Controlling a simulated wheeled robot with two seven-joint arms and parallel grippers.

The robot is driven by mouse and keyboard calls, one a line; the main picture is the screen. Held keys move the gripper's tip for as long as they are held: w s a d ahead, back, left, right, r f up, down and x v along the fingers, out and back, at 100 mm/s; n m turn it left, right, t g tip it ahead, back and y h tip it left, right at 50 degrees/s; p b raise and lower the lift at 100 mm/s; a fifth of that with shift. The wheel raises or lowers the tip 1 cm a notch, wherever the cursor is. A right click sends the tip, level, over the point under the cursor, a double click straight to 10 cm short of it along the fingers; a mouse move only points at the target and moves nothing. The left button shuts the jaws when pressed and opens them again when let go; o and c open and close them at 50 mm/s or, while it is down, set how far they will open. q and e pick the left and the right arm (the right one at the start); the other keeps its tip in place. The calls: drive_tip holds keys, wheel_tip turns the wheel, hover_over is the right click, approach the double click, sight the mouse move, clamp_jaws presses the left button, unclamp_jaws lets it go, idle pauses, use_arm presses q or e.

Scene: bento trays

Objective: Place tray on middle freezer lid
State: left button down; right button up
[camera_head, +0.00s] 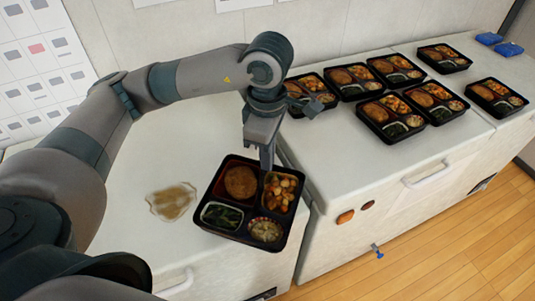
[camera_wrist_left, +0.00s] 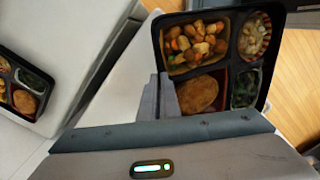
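A black bento tray (camera_head: 227,160) with a brown patty, vegetables, greens and a pale side dish is at the front of the left freezer. It looks raised, with its front corner overlapping the freezer's front face. My left gripper (camera_head: 267,163) points down at the tray's back edge. In the left wrist view, its two fingers (camera_wrist_left: 160,98) are close together at the rim of the tray (camera_wrist_left: 157,42) and appear shut on it. The middle freezer lid (camera_head: 345,170) lies to the right, with several similar trays (camera_head: 390,138) towards its back. My right gripper is not in view.
A clear bag-like item (camera_head: 171,201) lies on the left freezer lid. The front left of the middle lid is clear. Two trays sit on the right freezer, and blue items (camera_head: 489,38) lie at the far right. Handles stick out from the freezer fronts.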

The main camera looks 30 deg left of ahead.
use_arm(q)
drive_tip(key=m, duration=0.5)
drive_tip(key=shift+f+m, duration=0.3)
drive_tip(key=shift+f, duration=0.1)
drive_tip(key=m, duration=0.5)
drive_tip(key=shift+a+f, duration=0.1)
drive_tip(key=shift+f, duration=0.3)
drive_tip(key=m, duration=0.5)
drive_tip(key=shift+f, duration=0.35)
drive_tip(key=m, duration=0.4)
drive_tip(key=shift+a+f, duration=0.1)
drive_tip(key=shift+f, duration=0.2)
